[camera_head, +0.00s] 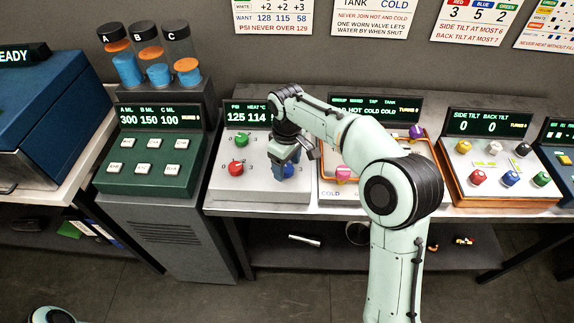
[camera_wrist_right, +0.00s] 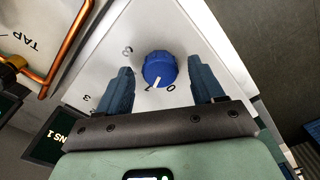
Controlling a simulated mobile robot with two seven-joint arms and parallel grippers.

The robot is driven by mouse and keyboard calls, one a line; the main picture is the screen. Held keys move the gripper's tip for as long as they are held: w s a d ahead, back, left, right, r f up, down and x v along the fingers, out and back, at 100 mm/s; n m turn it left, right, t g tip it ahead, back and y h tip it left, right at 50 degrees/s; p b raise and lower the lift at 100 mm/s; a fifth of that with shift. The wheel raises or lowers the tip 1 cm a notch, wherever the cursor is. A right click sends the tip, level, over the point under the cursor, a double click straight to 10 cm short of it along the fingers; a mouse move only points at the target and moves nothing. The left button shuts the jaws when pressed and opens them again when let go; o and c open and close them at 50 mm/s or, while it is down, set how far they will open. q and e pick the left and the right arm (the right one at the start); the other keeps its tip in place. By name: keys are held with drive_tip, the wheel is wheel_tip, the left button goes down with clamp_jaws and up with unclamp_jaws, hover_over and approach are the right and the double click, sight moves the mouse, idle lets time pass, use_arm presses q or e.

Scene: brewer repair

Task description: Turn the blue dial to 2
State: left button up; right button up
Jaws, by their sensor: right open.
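The blue dial (camera_wrist_right: 160,66) is on the white sloping panel (camera_wrist_right: 188,28). In the head view the dial (camera_head: 288,171) is partly hidden by my right gripper. My right gripper (camera_wrist_right: 160,80) is open, with one dark finger on each side of the dial and visible gaps to it. In the head view the right gripper (camera_head: 287,164) is over the panel from above. My left gripper is not in view.
A red knob (camera_head: 236,168) and a green knob (camera_head: 241,139) share the panel, left of the blue dial. A display (camera_head: 247,115) above reads PSI 125, HEAT 114. A panel with copper pipe (camera_wrist_right: 72,42) stands next to it, with a pink knob (camera_head: 343,173).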

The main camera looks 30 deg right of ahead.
drive_tip(key=shift+f, duration=0.15)
drive_tip(key=c, duration=1.1)
drive_tip(key=shift+o, duration=0.2)
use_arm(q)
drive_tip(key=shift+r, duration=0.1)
use_arm(e)
drive_tip(key=shift+m, duration=0.3)
drive_tip(key=m+p, duration=0.1)
drive_tip(key=m, duration=0.2)
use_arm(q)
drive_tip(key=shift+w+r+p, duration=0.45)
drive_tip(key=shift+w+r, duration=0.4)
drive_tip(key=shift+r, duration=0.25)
use_arm(e)
drive_tip(key=m, duration=0.5)
